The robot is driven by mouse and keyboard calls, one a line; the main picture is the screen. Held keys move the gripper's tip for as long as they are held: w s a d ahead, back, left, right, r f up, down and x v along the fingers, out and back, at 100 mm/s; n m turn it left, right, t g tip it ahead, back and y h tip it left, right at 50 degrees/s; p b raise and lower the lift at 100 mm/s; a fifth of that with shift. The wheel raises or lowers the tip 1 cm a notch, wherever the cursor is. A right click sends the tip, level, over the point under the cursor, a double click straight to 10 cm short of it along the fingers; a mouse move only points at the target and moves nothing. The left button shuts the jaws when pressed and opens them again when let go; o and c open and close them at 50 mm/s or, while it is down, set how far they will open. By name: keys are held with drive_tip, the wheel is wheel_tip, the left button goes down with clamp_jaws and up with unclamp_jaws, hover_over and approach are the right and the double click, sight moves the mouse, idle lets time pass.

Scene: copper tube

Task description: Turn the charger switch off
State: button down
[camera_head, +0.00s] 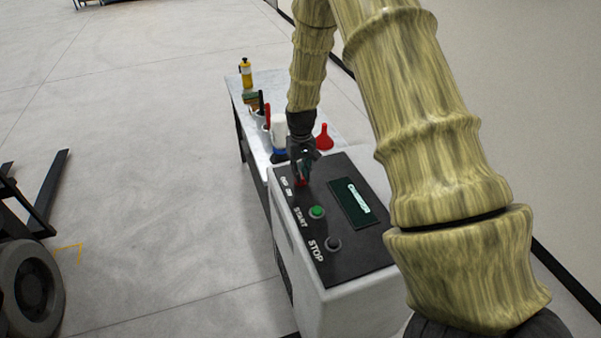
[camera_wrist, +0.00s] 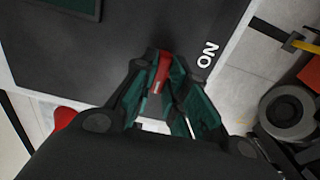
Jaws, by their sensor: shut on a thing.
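The charger (camera_head: 329,272) is a white box with a black top panel. The panel carries a green START button (camera_head: 316,212), a dark STOP button (camera_head: 333,244) and a lit green screen (camera_head: 353,203). A red switch (camera_wrist: 161,71) stands at the panel's far left corner, near the ON lettering (camera_wrist: 207,54). My gripper (camera_head: 302,176) reaches down onto this corner from above. In the wrist view its green-padded fingers (camera_wrist: 160,82) are shut on the red switch. The fingers hide part of the switch, and I cannot tell its exact setting.
A light table (camera_head: 256,137) behind the charger holds a yellow bottle (camera_head: 245,73), a red funnel (camera_head: 324,137) and several other items. A dark wheeled machine (camera_head: 30,285) stands at the left. The floor between is clear.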

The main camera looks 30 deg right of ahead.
drive_tip(key=shift+s+f, duration=0.1)
drive_tip(key=shift+f, duration=0.05)
drive_tip(key=c, duration=1.4)
unclamp_jaws()
drive_tip(key=shift+c, duration=0.2)
wheel_tip(320, 180, up, 12)
